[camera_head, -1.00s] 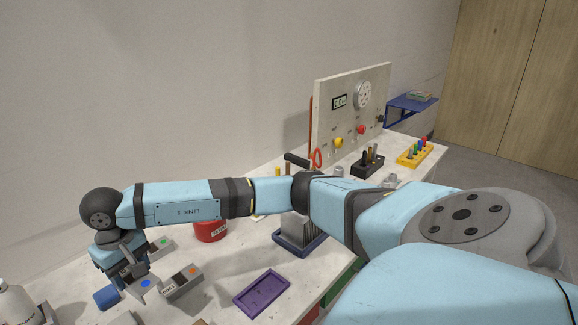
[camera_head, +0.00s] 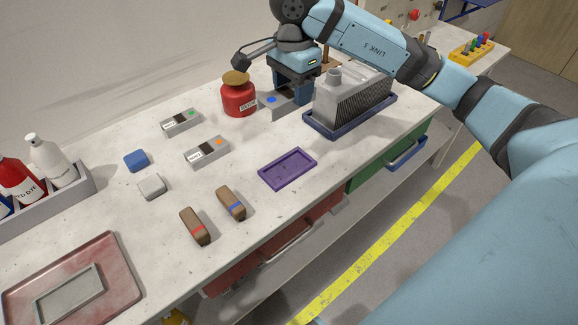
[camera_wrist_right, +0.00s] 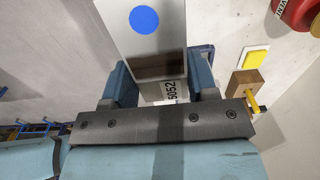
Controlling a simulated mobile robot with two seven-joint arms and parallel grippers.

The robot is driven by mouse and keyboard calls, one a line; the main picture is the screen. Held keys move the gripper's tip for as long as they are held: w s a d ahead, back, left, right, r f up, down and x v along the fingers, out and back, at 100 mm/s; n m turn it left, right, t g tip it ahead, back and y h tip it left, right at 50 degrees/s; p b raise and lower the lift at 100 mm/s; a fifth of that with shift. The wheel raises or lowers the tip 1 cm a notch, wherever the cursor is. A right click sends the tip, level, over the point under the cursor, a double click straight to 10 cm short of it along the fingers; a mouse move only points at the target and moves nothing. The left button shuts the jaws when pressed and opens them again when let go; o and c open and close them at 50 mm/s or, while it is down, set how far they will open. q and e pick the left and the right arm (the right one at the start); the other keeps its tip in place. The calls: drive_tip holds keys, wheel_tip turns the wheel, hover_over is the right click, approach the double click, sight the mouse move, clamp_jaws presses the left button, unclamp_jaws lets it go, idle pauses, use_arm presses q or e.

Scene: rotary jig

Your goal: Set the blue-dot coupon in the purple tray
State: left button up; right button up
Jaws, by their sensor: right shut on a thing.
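The blue-dot coupon (camera_head: 277,106) is a grey block with a blue spot, between the red pot and the finned block. My right gripper (camera_head: 293,92) is shut on it; its two fingers also show around the coupon in the right wrist view (camera_wrist_right: 165,88). The coupon's blue dot is large there (camera_wrist_right: 144,20). Whether it clears the table is hard to tell. The purple tray (camera_head: 287,168) lies empty near the table's front edge, in front of the gripper. My left gripper is out of view.
A red pot (camera_head: 238,97) stands left of the coupon and a grey finned block (camera_head: 350,100) in a blue tray (camera_head: 331,130) right of it. Green-dot (camera_head: 181,122) and orange-dot (camera_head: 206,151) coupons lie left. Two brown blocks (camera_head: 231,202) (camera_head: 195,226) lie near the front.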

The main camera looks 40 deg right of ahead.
hover_over(292, 166)
wheel_tip(292, 166, down, 15)
drive_tip(key=shift+f+b, duration=0.15)
drive_tip(key=shift+b, duration=0.2)
drive_tip(key=shift+f, duration=2.05)
drive_tip(key=shift+f+b, duration=0.15)
drive_tip(key=shift+b, duration=0.15)
drive_tip(key=o, duration=1.1)
drive_tip(key=shift+c, duration=0.2)
